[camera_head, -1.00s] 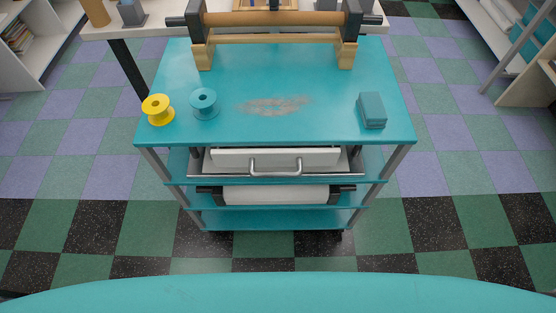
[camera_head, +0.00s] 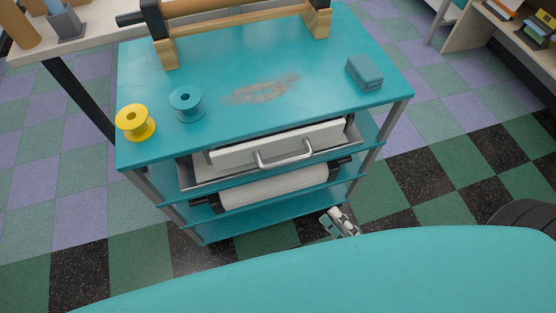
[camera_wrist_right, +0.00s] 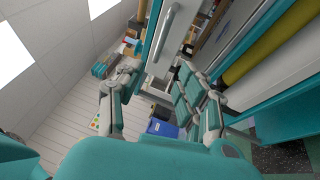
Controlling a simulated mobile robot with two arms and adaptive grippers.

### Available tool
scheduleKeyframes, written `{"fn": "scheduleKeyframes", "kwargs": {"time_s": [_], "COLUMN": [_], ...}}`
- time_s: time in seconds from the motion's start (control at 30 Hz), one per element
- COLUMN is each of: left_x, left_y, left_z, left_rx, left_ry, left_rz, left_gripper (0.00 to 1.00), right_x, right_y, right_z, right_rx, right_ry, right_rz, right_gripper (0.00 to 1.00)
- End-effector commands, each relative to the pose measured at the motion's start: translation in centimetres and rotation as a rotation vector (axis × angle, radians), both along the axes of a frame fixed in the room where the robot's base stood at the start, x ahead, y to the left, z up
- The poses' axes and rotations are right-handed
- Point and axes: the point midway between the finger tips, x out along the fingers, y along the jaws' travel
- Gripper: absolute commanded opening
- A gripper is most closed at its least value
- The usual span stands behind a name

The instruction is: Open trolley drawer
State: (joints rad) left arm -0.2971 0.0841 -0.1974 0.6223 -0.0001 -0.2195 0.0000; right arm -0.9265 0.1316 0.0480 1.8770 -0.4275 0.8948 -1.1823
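The teal trolley (camera_head: 215,55) stands in front of me, turned at an angle. Its drawer (camera_head: 235,157) sits under the top, with a pale front and a silver bar handle (camera_head: 284,158). The drawer looks closed. My right gripper (camera_head: 339,222) is low at the trolley's front right, below and to the right of the handle and apart from it. In the right wrist view its fingers (camera_wrist_right: 157,95) are spread and empty, with the handle (camera_wrist_right: 165,33) ahead of and above the gap between them. My left gripper is not in view.
On the trolley top are a yellow spool (camera_head: 136,122), a teal spool (camera_head: 186,104), a teal block (camera_head: 365,73) and a wooden roller stand (camera_head: 167,52). A white roll (camera_head: 275,187) lies on the shelf below the drawer. Checkered floor (camera_head: 455,165) is free on the right.

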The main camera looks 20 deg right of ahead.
Motion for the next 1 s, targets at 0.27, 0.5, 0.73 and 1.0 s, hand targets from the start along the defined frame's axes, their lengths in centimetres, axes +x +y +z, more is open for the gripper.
{"fn": "scheduleKeyframes", "kwargs": {"time_s": [0.27,0.5,0.73,1.0], "left_x": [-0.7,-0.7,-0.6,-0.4], "left_y": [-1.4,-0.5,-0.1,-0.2], "left_z": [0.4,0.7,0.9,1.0], "left_rx": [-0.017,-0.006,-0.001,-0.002], "left_ry": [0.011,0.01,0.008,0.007], "left_rz": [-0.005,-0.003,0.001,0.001], "left_gripper": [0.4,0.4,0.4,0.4], "right_x": [4.6,9.4,13.2,15.1], "right_y": [2.1,4.3,6.0,6.9], "right_z": [1.0,1.9,2.6,2.8], "right_rx": [0.004,0.005,0.004,0.005], "right_ry": [-0.003,-0.002,0.001,0.004], "right_rz": [0.0,0.0,-0.001,-0.002], "right_gripper": [0.38,0.38,0.38,0.38]}}
